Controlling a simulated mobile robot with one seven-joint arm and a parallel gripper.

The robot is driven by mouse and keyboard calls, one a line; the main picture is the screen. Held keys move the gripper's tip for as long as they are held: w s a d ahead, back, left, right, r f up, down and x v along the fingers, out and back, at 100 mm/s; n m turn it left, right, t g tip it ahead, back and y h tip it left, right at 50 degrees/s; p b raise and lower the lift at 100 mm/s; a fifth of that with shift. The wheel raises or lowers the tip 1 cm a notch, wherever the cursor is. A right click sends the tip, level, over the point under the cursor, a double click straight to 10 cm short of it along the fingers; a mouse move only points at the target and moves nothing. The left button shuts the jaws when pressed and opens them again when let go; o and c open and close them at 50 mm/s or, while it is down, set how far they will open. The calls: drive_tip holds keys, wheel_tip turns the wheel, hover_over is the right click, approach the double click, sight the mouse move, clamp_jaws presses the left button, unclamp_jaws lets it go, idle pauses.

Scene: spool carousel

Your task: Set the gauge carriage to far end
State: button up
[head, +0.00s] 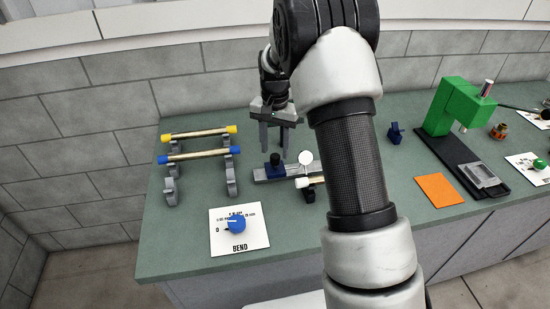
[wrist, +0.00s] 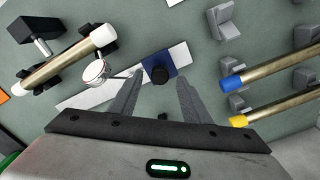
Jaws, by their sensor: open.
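The gauge carriage appears to be the dark blue block with a black knob (wrist: 160,68), on a pale flat rail (wrist: 85,97). In the head view the carriage (head: 275,168) sits toward the left part of the rail (head: 260,175). A round white dial gauge (wrist: 95,72) with a thin stem pointing toward the carriage stands beside it; the dial also shows in the head view (head: 305,157). My gripper (head: 274,150) is open above the carriage. In the wrist view its fingers (wrist: 159,84) point toward the knob, one on each side, with nothing held. Contact cannot be told.
A white-ended roller (wrist: 65,58) lies close by the dial. Blue-ended (head: 200,154) and yellow-ended (head: 200,133) rods rest on grey stands at left. A BEND dial panel (head: 250,240) is in front. A green press (head: 450,105) and orange pad (head: 438,190) are at right.

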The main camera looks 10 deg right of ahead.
sight(275, 156)
drive_tip(key=shift+f, duration=2.4)
clamp_jaws()
